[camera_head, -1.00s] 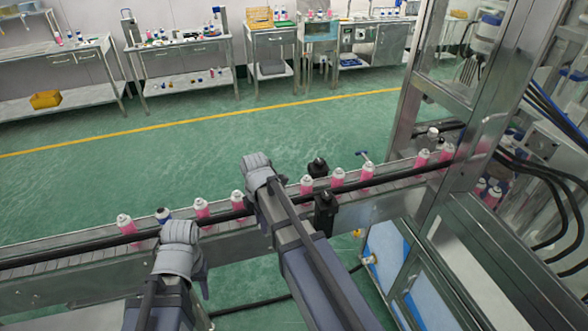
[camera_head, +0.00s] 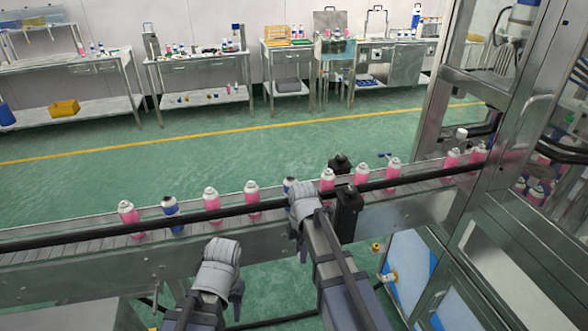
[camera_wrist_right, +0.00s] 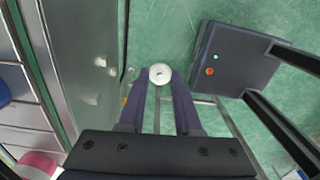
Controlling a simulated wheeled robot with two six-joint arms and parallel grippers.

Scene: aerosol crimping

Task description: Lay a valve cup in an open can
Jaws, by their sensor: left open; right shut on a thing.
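My right gripper (camera_wrist_right: 160,82) is shut on a small round whitish disc, apparently the valve cup (camera_wrist_right: 160,72), in the right wrist view. My left gripper (camera_head: 232,285) is open and empty, lower left, short of the conveyor. Several pink cans (camera_head: 212,200) and another blue can (camera_head: 171,213) stand upright on the belt. I cannot tell which can is open.
A black rail (camera_head: 90,239) runs along the conveyor (camera_head: 60,256). Black posts (camera_head: 347,212) stand beside the belt, right of my right gripper. A metal machine frame (camera_head: 480,150) closes off the right. Workbenches (camera_head: 197,72) line the far wall across clear green floor.

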